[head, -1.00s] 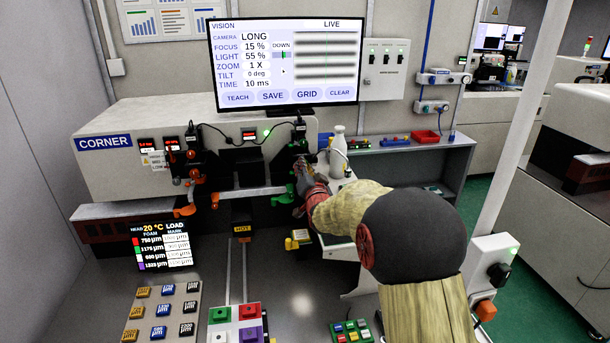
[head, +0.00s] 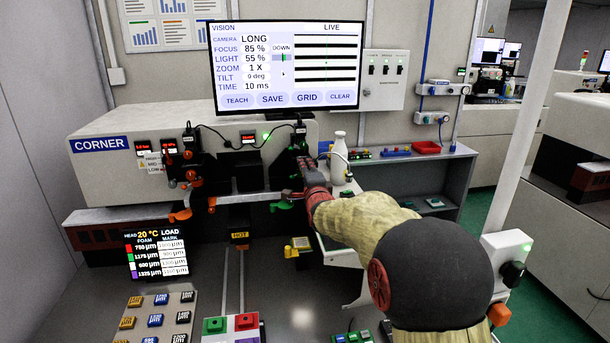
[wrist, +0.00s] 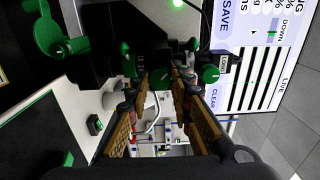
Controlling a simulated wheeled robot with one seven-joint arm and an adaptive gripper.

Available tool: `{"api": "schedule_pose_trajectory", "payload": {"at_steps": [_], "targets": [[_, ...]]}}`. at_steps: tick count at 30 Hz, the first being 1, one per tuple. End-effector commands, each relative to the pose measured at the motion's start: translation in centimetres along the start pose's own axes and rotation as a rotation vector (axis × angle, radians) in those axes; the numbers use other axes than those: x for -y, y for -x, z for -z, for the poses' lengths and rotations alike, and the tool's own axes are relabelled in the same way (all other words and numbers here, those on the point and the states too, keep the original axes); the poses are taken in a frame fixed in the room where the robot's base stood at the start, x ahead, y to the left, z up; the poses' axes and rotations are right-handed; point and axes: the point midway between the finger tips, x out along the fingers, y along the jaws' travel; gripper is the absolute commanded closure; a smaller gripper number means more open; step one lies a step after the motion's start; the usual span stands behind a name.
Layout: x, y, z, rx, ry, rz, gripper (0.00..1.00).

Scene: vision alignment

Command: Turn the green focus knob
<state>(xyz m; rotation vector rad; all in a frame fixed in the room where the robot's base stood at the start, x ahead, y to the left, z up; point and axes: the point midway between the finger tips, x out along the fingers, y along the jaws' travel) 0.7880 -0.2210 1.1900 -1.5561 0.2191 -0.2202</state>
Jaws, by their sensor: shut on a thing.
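The green focus knob (wrist: 160,77) sits on the dark camera block, between my fingertips in the wrist view. My gripper (wrist: 160,84) is shut on it, with one finger on each side. In the head view my gripper (head: 306,168) is at the right end of the machine, and its fingers largely hide the knob. The screen (head: 285,66) reads FOCUS 85 %, and its live picture shows crisp black stripes on white.
A second green knob (wrist: 210,74) is close beside my fingers. A large green lever (wrist: 62,38) juts from the block; a green handle (head: 282,205) shows below my gripper. A white bottle (head: 338,158) stands just right of my gripper. Cables run above the machine.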

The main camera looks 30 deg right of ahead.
Motion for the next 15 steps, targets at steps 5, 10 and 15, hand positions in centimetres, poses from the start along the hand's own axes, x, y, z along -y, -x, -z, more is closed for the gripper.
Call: {"api": "schedule_pose_trajectory", "payload": {"at_steps": [5,10,15], "targets": [[-0.07,-0.01,0.03,0.0,-0.134,0.001,1.0],[-0.06,-0.01,0.03,0.0,-0.231,0.001,1.0],[-0.07,-0.01,0.04,-0.001,-0.293,0.0,1.0]]}}
